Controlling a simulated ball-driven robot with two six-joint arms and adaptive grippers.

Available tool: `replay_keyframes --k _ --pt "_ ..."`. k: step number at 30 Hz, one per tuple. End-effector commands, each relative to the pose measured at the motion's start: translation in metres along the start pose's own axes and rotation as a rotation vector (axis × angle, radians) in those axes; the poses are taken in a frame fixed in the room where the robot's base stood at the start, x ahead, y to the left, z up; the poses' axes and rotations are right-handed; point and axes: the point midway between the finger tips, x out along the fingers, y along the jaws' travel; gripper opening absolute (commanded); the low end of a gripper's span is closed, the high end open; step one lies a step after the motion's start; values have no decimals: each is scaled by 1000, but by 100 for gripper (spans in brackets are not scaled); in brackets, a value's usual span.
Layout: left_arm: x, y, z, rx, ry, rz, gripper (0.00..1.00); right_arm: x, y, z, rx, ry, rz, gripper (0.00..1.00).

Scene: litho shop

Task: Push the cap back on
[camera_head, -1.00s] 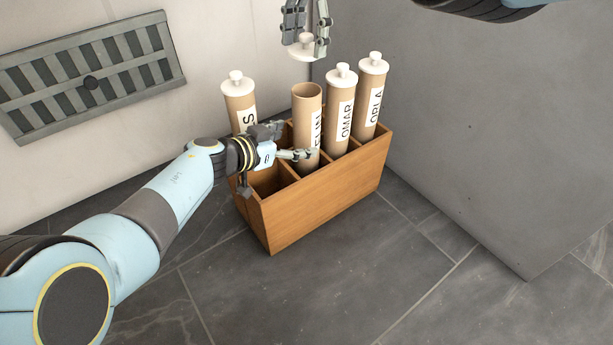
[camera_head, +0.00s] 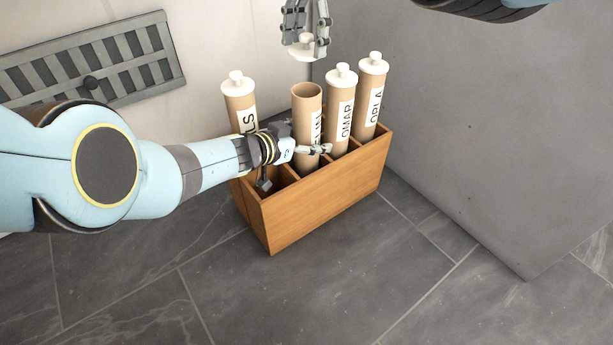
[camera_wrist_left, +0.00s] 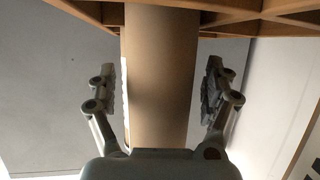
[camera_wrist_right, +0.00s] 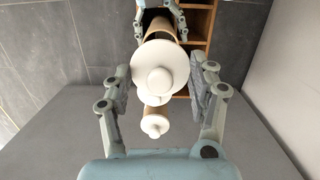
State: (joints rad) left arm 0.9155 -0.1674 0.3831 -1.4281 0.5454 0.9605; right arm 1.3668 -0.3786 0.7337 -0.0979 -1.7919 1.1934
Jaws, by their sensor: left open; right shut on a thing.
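The uncapped brown tube (camera_head: 306,100) stands upright in the wooden rack, its round mouth open at the top and its label partly hidden. My left gripper (camera_head: 309,140) is open with its fingers either side of this tube's body; the left wrist view shows the tube (camera_wrist_left: 160,70) between them, with a gap on each side. My right gripper (camera_head: 305,38) is shut on a white cap (camera_head: 303,51) with a knob, held above the tube mouth and apart from it. The cap (camera_wrist_right: 160,68) also shows in the right wrist view, covering part of the tube.
The wooden rack (camera_head: 320,205) has several compartments. Capped tubes stand beside the open one: OMAR (camera_head: 341,100) and ORLA (camera_head: 372,85) to the right, another (camera_head: 239,100) to the left. A wall grille (camera_head: 150,65) is behind left, a grey panel (camera_head: 480,130) right. The floor in front is clear.

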Motion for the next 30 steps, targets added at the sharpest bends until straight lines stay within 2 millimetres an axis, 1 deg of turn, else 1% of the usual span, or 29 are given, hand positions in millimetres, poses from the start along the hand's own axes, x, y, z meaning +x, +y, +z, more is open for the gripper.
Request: replay_keyframes --k 1,2,19,20,23,30 --pt "0 0 0 0 0 0 80 0 0 0 0 0 0 42" --pt "0 0 0 0 0 0 77 0 0 0 0 0 0 42" --pt "0 0 0 0 0 0 2 0 0 0 0 0 0 42" --pt "0 0 0 0 0 0 0 0 0 0 0 0 0 42" --pt "0 0 0 0 -1 0 0 4 0 0 0 0 1 42" --pt "0 0 0 0 0 0 0 37 0 -5 0 -3 6 42"
